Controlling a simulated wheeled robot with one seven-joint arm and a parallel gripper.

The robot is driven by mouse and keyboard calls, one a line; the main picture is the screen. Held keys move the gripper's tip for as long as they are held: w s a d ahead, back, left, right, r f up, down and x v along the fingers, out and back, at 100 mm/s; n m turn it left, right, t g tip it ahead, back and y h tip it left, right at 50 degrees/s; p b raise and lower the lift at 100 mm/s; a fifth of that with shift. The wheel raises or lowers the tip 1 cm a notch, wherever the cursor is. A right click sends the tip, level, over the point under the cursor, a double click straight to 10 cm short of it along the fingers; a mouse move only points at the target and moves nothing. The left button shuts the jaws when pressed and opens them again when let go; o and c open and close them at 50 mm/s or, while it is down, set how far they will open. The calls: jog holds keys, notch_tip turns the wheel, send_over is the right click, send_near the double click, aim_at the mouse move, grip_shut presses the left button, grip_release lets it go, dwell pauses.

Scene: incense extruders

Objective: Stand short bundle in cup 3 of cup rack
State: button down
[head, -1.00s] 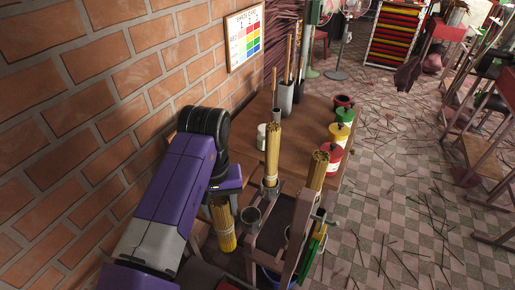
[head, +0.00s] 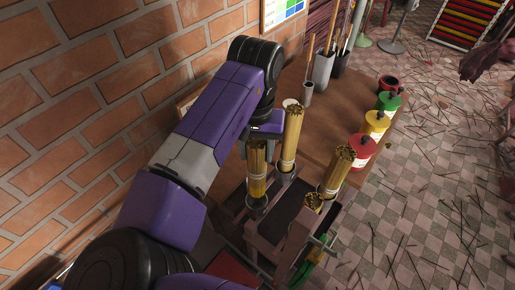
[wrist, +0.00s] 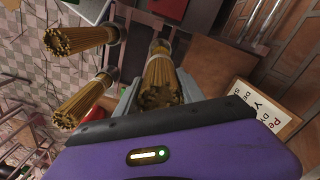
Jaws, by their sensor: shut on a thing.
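A tan stick bundle (head: 257,156) with a pale band is between the fingers of my gripper (head: 262,132), which is shut on it. The cup rack (head: 262,245) also holds a taller bundle (head: 291,138) and another bundle (head: 337,168) at right.
A low bundle top (head: 313,202) shows at the rack's near side. Red (head: 361,152), yellow (head: 376,124) and green (head: 388,102) pots line the table's right edge. A grey holder (head: 323,70) with sticks stands behind. The brick wall (head: 60,120) is close on the left.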

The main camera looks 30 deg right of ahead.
aim_at(256, 178)
jog(key=shift+f+b, duration=1.95)
jog(key=shift+f, duration=0.35)
jog(key=shift+f+b, duration=1.55)
jog(key=shift+f, duration=2.2)
jog(key=c, duration=0.6)
grip_release()
jog(key=shift+c, duration=0.2)
jog(key=shift+r, duration=3.95)
